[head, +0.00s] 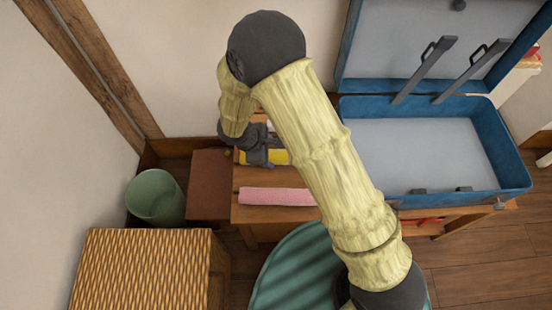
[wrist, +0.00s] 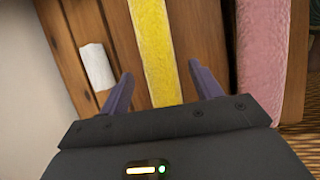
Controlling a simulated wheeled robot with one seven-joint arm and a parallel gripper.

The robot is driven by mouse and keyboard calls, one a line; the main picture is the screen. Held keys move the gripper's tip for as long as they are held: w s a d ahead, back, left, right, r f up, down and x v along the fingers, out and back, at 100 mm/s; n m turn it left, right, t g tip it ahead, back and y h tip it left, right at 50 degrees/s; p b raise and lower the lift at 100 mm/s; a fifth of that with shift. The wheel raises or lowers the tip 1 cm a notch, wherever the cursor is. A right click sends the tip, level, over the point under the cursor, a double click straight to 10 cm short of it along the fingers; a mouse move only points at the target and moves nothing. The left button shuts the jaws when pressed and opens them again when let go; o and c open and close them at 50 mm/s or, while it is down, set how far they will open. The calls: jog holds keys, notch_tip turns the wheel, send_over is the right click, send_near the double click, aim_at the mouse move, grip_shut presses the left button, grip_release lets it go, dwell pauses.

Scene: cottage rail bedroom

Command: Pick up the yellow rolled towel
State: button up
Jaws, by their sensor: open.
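The yellow rolled towel (wrist: 153,48) lies on the wooden bench, long and thin, running away from my gripper in the wrist view. In the head view a yellow part of it (head: 279,157) shows beside my gripper, and the arm and gripper hide the rest. My gripper (wrist: 160,88) is open, with one finger on each side of the towel's line in the wrist view. In the head view my gripper (head: 257,155) is over the back of the bench. I cannot tell how far the fingertips are above the towel, and nothing is held.
A pink rolled towel (head: 276,196) lies on the bench nearer the front; it also shows in the wrist view (wrist: 262,45). A white item (wrist: 97,66) lies near the wall. An open blue suitcase (head: 515,180) stands at right. A green bin (head: 155,197) and woven box (head: 145,265) are at left.

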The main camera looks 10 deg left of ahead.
aim_at(274, 156)
jog(key=shift+w+f, duration=0.1)
jog(key=shift+f, duration=0.1)
jog(key=shift+d+f, duration=0.1)
jog(key=shift+f, duration=0.05)
jog(key=b+x, duration=0.1)
jog(key=x, duration=0.4)
jog(key=shift+w+b, duration=0.1)
jog(key=shift+b, duration=0.2)
jog(key=shift+c, duration=0.8)
jog(key=c, duration=0.6)
